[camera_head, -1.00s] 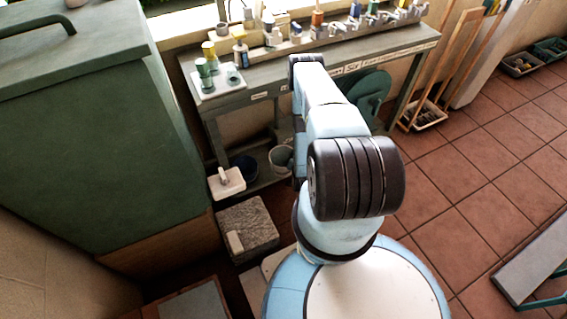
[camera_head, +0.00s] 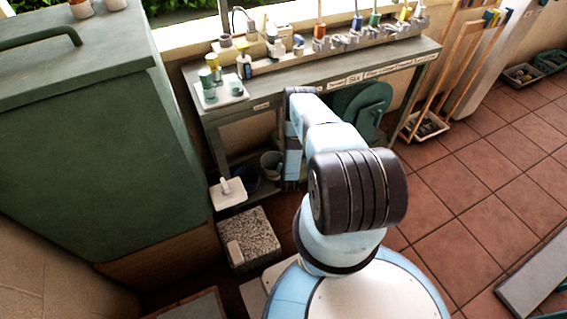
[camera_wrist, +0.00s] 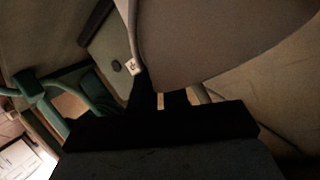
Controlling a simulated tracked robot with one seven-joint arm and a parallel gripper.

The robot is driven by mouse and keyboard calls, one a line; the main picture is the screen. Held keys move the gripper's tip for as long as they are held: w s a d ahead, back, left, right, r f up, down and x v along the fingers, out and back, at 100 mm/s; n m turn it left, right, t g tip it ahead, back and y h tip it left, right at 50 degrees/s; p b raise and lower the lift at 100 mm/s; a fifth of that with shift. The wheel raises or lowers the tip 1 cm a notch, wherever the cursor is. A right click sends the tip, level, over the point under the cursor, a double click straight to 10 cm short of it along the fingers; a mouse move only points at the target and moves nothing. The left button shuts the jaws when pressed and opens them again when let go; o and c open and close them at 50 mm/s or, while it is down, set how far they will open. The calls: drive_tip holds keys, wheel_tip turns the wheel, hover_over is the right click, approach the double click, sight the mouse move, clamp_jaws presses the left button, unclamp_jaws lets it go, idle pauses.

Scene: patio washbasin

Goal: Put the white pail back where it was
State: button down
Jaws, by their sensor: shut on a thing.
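The white pail (camera_head: 270,164) looks pale grey in the shade under the bench. In the head view it is upright, just left of my lowered forearm and right of a dark blue tub. In the wrist view its curved pale wall (camera_wrist: 215,40) fills the top middle. My gripper (camera_wrist: 160,98) is a dark shape there, shut on the pail's wall at its near edge. The exact grip is in deep shadow. I cannot tell whether the pail touches the lower shelf.
The dark blue tub (camera_head: 245,178) stands close left of the pail. A white block with a handle (camera_head: 228,193) and a speckled stone block (camera_head: 248,238) are nearer. The bench (camera_head: 290,85) overhangs the pail. A green hose reel (camera_head: 366,105) hangs right.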

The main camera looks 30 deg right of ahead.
drive_tip(key=shift+w+f, duration=0.3)
drive_tip(key=shift+f, duration=1.35)
drive_tip(key=c, duration=1.1)
unclamp_jaws()
drive_tip(key=shift+f, duration=0.1)
drive_tip(key=shift+s, duration=0.1)
drive_tip(key=v, duration=1.2)
